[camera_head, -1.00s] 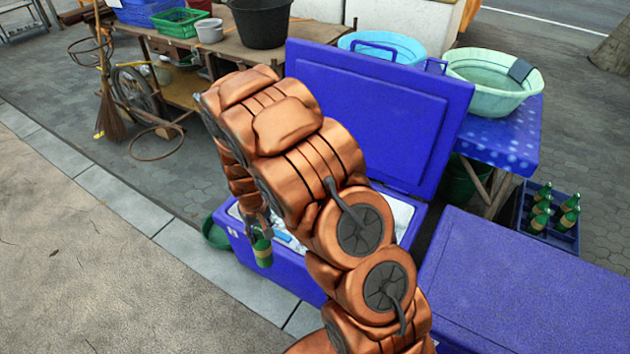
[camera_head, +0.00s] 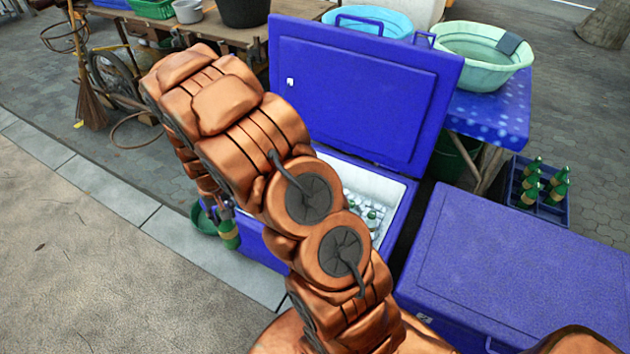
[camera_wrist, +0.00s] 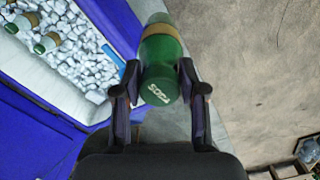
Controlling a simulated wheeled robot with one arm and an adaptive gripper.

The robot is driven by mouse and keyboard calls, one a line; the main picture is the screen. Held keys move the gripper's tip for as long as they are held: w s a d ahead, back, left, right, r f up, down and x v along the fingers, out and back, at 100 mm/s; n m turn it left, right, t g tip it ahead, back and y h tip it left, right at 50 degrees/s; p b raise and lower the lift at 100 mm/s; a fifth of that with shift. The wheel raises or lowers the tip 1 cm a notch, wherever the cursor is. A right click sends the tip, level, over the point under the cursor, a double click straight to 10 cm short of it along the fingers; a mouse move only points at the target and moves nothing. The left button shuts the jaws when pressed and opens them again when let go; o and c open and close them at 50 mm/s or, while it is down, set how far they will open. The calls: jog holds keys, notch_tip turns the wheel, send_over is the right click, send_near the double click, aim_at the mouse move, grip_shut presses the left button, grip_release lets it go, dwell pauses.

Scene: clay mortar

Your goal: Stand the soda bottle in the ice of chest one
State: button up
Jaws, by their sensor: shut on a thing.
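My gripper (camera_wrist: 160,88) is shut on the green soda bottle (camera_wrist: 160,62), with one finger on each side of it. The bottle has a tan band and pale lettering. White ice (camera_wrist: 85,50) fills that chest in the wrist view, left of the bottle. Several green bottles (camera_wrist: 48,42) stand in the ice. No number shows on the chest. My arm hides much of its opening in the head view.
The open lid (camera_head: 360,95) stands up behind the chest. A closed blue chest (camera_head: 520,260) is at the right. A light blue strip (camera_wrist: 129,72) lies by the ice's edge.

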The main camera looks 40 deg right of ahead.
jog(key=d+f+m+b, duration=0.1)
jog(key=d+m+b, duration=0.1)
jog(key=d, duration=0.1)
jog(key=w+d+f+m+b, duration=0.1)
jog(key=d+m, duration=0.1)
jog(key=d, duration=0.2)
jog(key=d+f+m+b, duration=0.1)
jog(key=d+m+b, duration=0.1)
jog(key=d, duration=0.2)
jog(key=shift+w+d+f+b, duration=0.2)
jog(key=shift+w+f+b, duration=0.1)
jog(key=shift+w+f, duration=0.1)
jog(key=s+d+f+m+b, duration=0.25)
jog(key=d+m+b, duration=0.3)
jog(key=d, duration=0.55)
jog(key=s+d+f+m+b, duration=0.2)
jog(key=s+d+m+b, duration=0.2)
jog(key=d+m, duration=0.5)
jog(key=shift+w+d+f+n+b, duration=0.1)
jog(key=shift+d+f+n+b, duration=0.7)
jog(key=shift+f, duration=3.45)
jog(key=shift+f+m+b, duration=0.1)
jog(key=shift+f+b, duration=1.5)
jog(key=shift+f, duration=2.6)
jog(key=shift+w+d+f+n+b, duration=0.1)
jog(key=shift+d+f+n+b, duration=0.7)
jog(key=shift+f, duration=3.45)
jog(key=shift+a+m+b, duration=0.4)
jog(key=shift+m, duration=0.05)
jog(key=shift+a, duration=0.15)
